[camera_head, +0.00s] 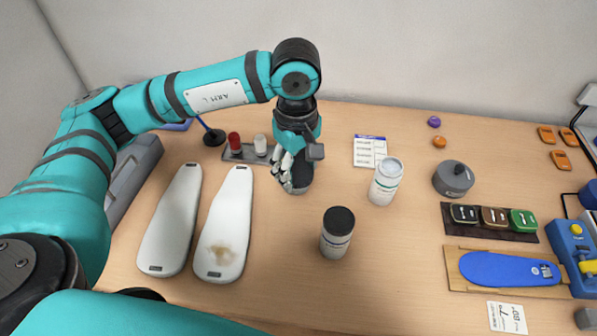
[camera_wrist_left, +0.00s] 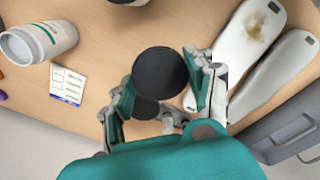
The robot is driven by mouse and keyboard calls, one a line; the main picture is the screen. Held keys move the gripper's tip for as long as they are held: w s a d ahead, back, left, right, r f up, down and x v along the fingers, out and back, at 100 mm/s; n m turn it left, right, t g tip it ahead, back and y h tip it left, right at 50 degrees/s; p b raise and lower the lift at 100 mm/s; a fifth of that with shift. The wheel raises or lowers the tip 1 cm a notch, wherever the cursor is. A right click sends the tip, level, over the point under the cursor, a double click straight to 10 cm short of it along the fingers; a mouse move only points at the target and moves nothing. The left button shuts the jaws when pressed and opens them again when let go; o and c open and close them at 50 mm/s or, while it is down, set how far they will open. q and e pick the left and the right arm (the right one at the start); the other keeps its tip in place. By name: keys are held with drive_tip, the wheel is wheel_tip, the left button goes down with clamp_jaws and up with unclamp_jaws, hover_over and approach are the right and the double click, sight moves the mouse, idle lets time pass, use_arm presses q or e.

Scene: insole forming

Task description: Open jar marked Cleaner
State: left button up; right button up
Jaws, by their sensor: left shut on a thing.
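My left gripper (camera_head: 292,180) is shut on a round, dark, lid-like piece (camera_wrist_left: 160,72), low over the table. In the head view its dark grey side (camera_head: 301,186) shows below the fingers. A white jar (camera_head: 385,182) with a green-marked label stands upright to the right of the gripper. Its top looks open and capless, also in the left wrist view (camera_wrist_left: 42,42). A second white jar (camera_head: 336,243) with a black lid (camera_head: 339,220) stands nearer me. I cannot read either label. My right gripper is not in view.
Two white foot-shaped forms (camera_head: 170,225) (camera_head: 224,230) lie to the left. A small rack with red and white pieces (camera_head: 247,153) is behind them. A printed card (camera_head: 369,151) lies behind the open jar. A grey pot (camera_head: 453,180) and blue insole (camera_head: 508,269) are at right.

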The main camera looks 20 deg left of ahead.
sight(309, 166)
use_arm(q)
drive_tip(key=n, duration=0.2)
drive_tip(key=shift+w+f+n, duration=0.25)
drive_tip(key=shift+w+n, duration=0.05)
drive_tip(key=shift+w, duration=0.1)
drive_tip(key=shift+w+f+n, duration=0.15)
drive_tip(key=shift+w+n, duration=0.15)
drive_tip(key=shift+n, duration=0.8)
drive_tip(key=n, duration=0.2)
drive_tip(key=shift+w+d+f+n, duration=0.15)
drive_tip(key=shift+d+n, duration=0.15)
drive_tip(key=n, duration=0.3)
drive_tip(key=d+n+p, duration=0.1)
drive_tip(key=shift+w+f, duration=0.25)
drive_tip(key=shift+f, duration=0.05)
drive_tip(key=f+n+p, duration=0.1)
drive_tip(key=f+n, duration=0.3)
drive_tip(key=n, duration=0.3)
drive_tip(key=w+d+f+n+p, duration=0.1)
drive_tip(key=f+n, duration=0.4)
drive_tip(key=n, duration=0.2)
drive_tip(key=w+d+f+n+p, duration=0.1)
drive_tip(key=f+n+p, duration=0.1)
drive_tip(key=f+n, duration=0.2)
drive_tip(key=shift+w+f+n, duration=0.1)
drive_tip(key=shift+f+n, duration=0.05)
drive_tip(key=shift+n, duration=0.65)
drive_tip(key=shift+w+f+n, duration=0.1)
drive_tip(key=shift+n, duration=0.7)
drive_tip(key=shift+f, duration=0.35)
